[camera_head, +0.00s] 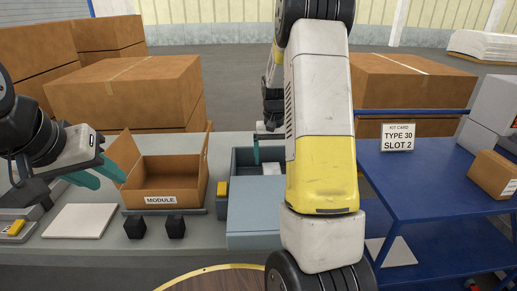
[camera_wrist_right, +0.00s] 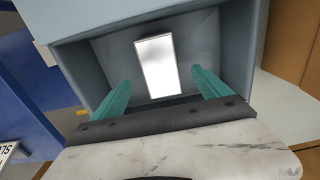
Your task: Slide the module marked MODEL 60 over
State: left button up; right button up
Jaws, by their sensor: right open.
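No label reading MODEL 60 is legible in either view. An open cardboard box (camera_head: 170,170) with a label reading MODULE stands on the bench. In the right wrist view a white block (camera_wrist_right: 158,66), with no readable marking, lies in a grey bin (camera_wrist_right: 95,60). My right gripper (camera_wrist_right: 161,92) is open at the bin, its teal fingers either side of the block's near end; contact is unclear. In the head view my right arm hides most of this gripper. My left gripper (camera_head: 104,175) is open and empty, left of the cardboard box.
Two black cubes (camera_head: 155,228) sit in front of the cardboard box. A white plate (camera_head: 80,221) lies to the left. A kit card (camera_head: 397,137) reading TYPE 30 SLOT 2 stands on the blue table (camera_head: 430,190) at right, with a brown carton (camera_head: 493,174).

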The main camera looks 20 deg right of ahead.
aim_at(272, 171)
notch_tip(272, 171, down, 7)
jog(key=shift+r, duration=0.1)
dwell(0.4)
grip_shut()
jog(key=shift+w, duration=0.1)
